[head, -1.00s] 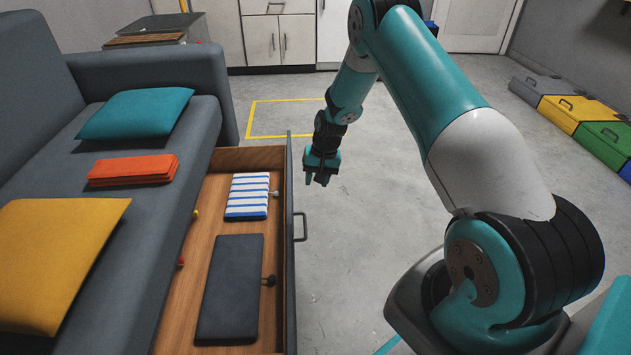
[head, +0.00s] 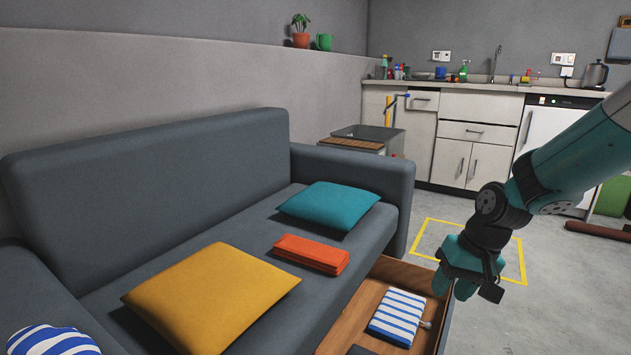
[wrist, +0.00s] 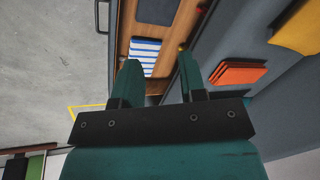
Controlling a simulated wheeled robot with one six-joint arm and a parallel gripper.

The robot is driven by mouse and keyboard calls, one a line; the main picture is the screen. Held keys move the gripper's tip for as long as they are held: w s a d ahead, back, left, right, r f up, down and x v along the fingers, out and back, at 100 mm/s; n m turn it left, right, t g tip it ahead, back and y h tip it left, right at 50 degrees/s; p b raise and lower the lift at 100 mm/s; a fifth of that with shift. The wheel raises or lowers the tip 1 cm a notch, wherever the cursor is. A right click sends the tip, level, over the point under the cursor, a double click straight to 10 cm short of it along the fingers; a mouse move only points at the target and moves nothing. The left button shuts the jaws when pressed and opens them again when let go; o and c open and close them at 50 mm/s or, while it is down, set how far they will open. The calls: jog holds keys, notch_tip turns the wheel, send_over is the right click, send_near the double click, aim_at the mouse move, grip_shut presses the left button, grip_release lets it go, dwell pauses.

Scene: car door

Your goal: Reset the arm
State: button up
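My arm (head: 580,150) reaches in from the right in the head view, bent down at the wrist. My gripper (head: 455,285) hangs above the far right end of the open sofa drawer (head: 382,268). In the wrist view the two teal fingers of my gripper (wrist: 160,82) stand apart with nothing between them. Beyond the fingers lie the drawer (wrist: 125,30) and a blue-and-white striped cloth (wrist: 146,52) inside it. The gripper touches nothing that I can see.
A grey sofa (head: 190,190) carries a teal cushion (head: 328,205), a folded orange cloth (head: 310,254) and a yellow cushion (head: 210,297). A kitchen counter (head: 480,88) runs along the back wall. Floor around the yellow outline (head: 515,262) is clear.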

jog(key=s+a+r+n, duration=0.3)
jog(key=s+r, duration=0.1)
jog(key=s, duration=0.5)
jog(key=s+a+r+n+g+y, duration=0.15)
jog(key=s+a+r, duration=0.25)
jog(key=s, duration=0.4)
jog(key=s+a+r+n+t, duration=0.1)
jog(key=s+a+r+n, duration=0.25)
jog(key=s, duration=0.55)
notch_tip(320, 180, up, 39)
jog(key=p, duration=3.8)
jog(key=shift+w, duration=0.35)
jog(key=shift+f+g, duration=0.1)
jog(key=shift+g, duration=0.15)
